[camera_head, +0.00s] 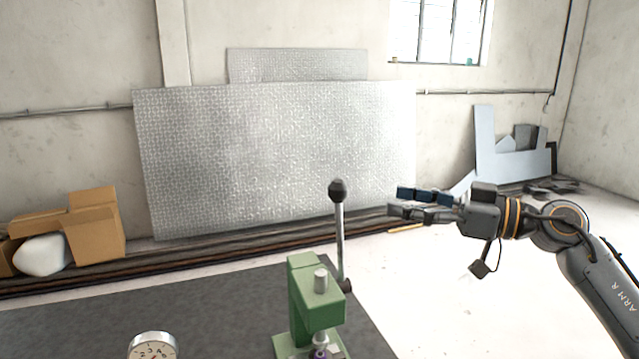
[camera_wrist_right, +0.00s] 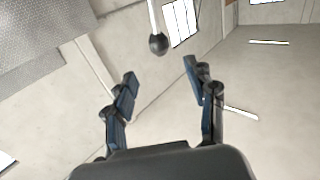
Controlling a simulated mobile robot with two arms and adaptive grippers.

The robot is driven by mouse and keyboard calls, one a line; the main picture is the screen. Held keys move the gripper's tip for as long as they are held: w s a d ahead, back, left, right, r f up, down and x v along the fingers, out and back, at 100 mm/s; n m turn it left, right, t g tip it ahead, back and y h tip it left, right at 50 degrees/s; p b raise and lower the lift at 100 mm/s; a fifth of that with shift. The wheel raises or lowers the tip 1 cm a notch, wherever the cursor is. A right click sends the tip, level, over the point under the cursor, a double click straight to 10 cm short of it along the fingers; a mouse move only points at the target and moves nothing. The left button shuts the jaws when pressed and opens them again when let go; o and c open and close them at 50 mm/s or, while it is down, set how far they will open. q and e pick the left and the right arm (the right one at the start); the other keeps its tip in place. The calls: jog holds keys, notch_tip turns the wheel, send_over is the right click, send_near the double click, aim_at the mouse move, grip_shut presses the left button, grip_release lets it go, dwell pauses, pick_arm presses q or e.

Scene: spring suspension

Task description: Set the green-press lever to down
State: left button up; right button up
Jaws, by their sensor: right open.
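The green press (camera_head: 316,299) stands on the dark table. Its lever (camera_head: 340,235) points almost straight up, with a black ball knob (camera_head: 338,190) at its top. My right gripper (camera_head: 395,203) is to the right of the lever, apart from it, at about the height of the knob. In the right wrist view the knob (camera_wrist_right: 158,44) hangs ahead of the fingers, about in line with the gap between them. The right gripper (camera_wrist_right: 160,80) is open and empty. The left gripper is not in view.
A round dial gauge (camera_head: 153,346) is on the table (camera_head: 220,310) left of the press. Cardboard boxes (camera_head: 95,225) lie on the floor at the left. Metal plates (camera_head: 275,155) lean on the wall behind. The space between gripper and knob looks clear.

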aim_at(345, 185)
jog(key=p+x, duration=0.3)
jog(key=x, duration=0.8)
jog(key=shift+r+p, duration=0.15)
jog(key=shift+p, duration=0.25)
jog(key=shift+w+a, duration=0.1)
jog(key=shift+a, duration=0.2)
jog(key=shift+w+a, duration=0.25)
jog(key=shift+a, duration=0.15)
jog(key=shift+d, duration=0.1)
jog(key=c, duration=1)
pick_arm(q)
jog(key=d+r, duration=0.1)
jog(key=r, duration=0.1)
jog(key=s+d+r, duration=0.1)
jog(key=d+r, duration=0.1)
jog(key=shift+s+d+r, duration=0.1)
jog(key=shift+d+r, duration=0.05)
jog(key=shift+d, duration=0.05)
pick_arm(e)
grip_shut()
